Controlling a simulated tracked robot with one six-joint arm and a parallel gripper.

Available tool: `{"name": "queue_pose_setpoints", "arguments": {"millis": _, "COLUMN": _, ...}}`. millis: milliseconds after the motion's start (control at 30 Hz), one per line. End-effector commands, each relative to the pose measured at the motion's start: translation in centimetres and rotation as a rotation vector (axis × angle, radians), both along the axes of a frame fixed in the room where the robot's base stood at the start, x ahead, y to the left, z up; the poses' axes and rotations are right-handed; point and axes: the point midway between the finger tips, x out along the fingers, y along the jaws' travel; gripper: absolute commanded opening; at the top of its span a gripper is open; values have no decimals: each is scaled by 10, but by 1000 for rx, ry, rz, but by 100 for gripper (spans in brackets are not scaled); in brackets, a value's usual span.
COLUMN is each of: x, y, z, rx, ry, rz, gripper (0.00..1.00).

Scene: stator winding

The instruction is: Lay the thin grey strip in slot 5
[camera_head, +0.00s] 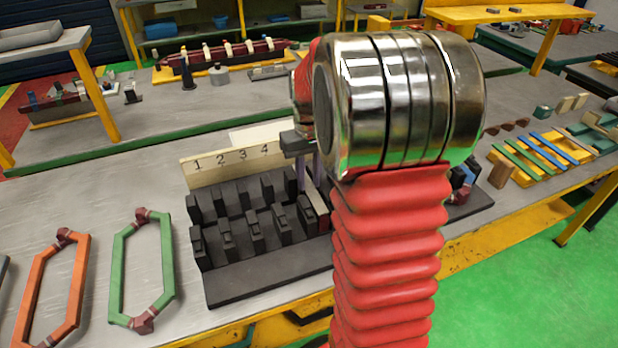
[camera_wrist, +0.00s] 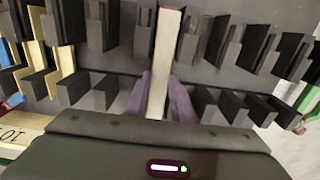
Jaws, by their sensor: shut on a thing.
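The thin grey strip (camera_wrist: 165,55) shows pale in the wrist view, held upright and edge-on to the camera. My gripper (camera_wrist: 161,98) is shut on its near end with two purple fingers. The strip lies over the black slotted block (camera_wrist: 120,70), between two columns of teeth. In the head view the block (camera_head: 265,277) has a cream number plate (camera_head: 232,163) reading 1 to 4. Slot 5 and its number are hidden behind my arm. I cannot tell whether the strip touches the slot floor.
A green coil (camera_head: 117,270) and an orange coil (camera_head: 35,297) lie left of the block. A yellow tray (camera_head: 524,180) with blue and green strips stands at the right. In the wrist view, cream pieces (camera_wrist: 42,50) stand among the teeth at the left.

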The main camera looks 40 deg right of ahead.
Motion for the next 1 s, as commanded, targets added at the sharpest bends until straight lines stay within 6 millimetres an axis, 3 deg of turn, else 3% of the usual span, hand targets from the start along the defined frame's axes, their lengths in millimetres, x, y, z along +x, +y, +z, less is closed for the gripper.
{"name": "queue_pose_setpoints", "arguments": {"millis": 1000, "x": 0, "y": 1, "z": -9, "rx": 0, "ry": 0, "rz": 1, "gripper": 0}}
